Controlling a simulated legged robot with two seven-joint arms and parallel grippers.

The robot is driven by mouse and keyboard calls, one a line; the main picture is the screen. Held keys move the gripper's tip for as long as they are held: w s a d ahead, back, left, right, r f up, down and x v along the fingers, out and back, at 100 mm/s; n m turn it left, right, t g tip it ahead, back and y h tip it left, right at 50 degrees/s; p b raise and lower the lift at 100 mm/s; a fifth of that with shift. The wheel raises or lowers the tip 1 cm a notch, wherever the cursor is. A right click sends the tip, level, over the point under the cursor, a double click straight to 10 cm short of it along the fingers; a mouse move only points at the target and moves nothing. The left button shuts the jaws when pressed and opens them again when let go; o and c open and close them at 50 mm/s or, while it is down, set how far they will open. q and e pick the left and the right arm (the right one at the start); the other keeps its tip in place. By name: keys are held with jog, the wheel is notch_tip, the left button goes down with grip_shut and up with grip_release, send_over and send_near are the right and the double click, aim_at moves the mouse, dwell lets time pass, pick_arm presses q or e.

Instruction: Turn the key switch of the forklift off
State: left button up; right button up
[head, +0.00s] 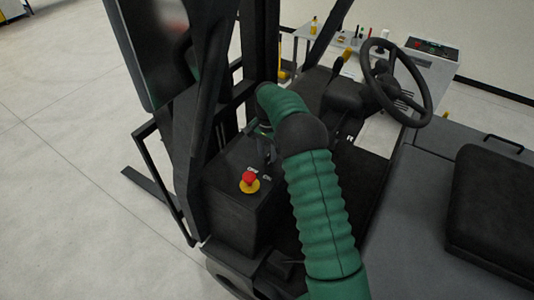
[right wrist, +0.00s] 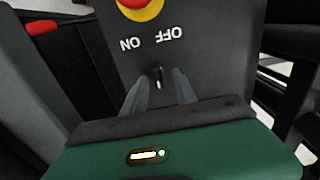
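The key switch (right wrist: 157,74) shows in the right wrist view as a small key standing on the dark panel (right wrist: 205,70), between the printed words ON and OFF, which appear upside down. My right gripper (right wrist: 160,88) is open, with one finger on each side of the key and a gap between them. I cannot tell whether a finger touches the key. In the head view my right gripper (head: 264,150) is over the console (head: 237,205), partly hidden by my green arm, and the key is not clear there. My left gripper is not in view.
A red emergency button on a yellow base (head: 249,181) sits close to the gripper on the same console. The forklift mast (head: 207,90) rises beside it. The steering wheel (head: 425,95) and seat (head: 495,200) are to the right. A table with bottles (head: 325,35) stands behind.

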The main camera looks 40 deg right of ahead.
jog(key=shift+r, duration=0.15)
notch_tip(320, 180, up, 8)
jog(key=b, duration=0.3)
notch_tip(320, 180, up, 8)
jog(key=p, duration=0.1)
send_over(268, 155)
jog(key=shift+r, duration=0.15)
